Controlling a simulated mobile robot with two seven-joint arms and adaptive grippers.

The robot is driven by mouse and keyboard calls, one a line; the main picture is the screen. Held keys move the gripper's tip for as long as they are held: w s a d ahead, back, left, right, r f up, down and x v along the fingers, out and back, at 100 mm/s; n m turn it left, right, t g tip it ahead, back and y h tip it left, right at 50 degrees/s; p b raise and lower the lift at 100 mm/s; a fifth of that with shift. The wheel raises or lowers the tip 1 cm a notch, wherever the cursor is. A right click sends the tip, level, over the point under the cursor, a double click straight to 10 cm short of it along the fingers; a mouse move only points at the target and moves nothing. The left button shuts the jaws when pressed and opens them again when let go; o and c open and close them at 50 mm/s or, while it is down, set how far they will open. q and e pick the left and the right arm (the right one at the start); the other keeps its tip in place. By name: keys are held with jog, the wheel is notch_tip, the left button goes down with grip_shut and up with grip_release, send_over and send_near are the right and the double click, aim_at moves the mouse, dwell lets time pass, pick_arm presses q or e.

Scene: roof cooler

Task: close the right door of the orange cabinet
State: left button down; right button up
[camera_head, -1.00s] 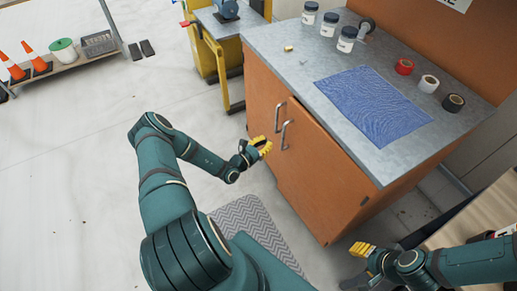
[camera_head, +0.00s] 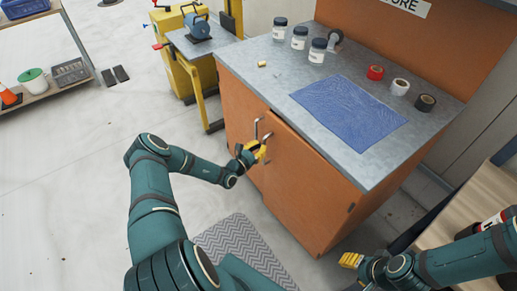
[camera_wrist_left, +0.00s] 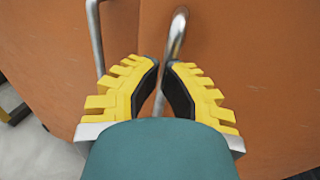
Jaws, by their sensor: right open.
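The orange cabinet (camera_head: 315,190) has two doors with metal bar handles. Its right door (camera_head: 300,185) appears slightly ajar, with a thin dark gap under the countertop. My left gripper (camera_head: 260,152) is at the right door's handle (camera_head: 267,138). In the left wrist view, the yellow fingers (camera_wrist_left: 164,72) have a narrow gap between their tips, and the right handle (camera_wrist_left: 177,35) runs down behind or into that gap. I cannot tell whether they grip it. The left door's handle (camera_wrist_left: 96,40) is clear of the fingers. My right gripper (camera_head: 350,260) is open, low by the cabinet's right corner.
The countertop holds jars (camera_head: 299,38), a blue cloth (camera_head: 348,113) and tape rolls (camera_head: 400,87). A yellow stand (camera_head: 185,70) is left of the cabinet. A grey mat (camera_head: 240,247) lies in front. A wooden table (camera_head: 470,205) is at the right. The floor at left is open.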

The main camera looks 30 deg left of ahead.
aim_at(270, 138)
pick_arm(q)
jog(key=w, duration=0.1)
jog(key=w+b, duration=0.1)
jog(key=w+h+b, duration=0.1)
jog(key=shift+w+d+f+m, duration=0.1)
jog(key=shift+d+f+m, duration=0.1)
jog(key=shift+d+m, duration=0.15)
jog(key=shift+w+r, duration=0.25)
pick_arm(e)
jog(key=f, duration=0.2)
jog(key=shift+w+f, duration=0.25)
jog(key=shift+f, duration=0.15)
pick_arm(q)
jog(key=shift+a, duration=0.15)
pick_arm(e)
jog(key=shift+d, duration=0.1)
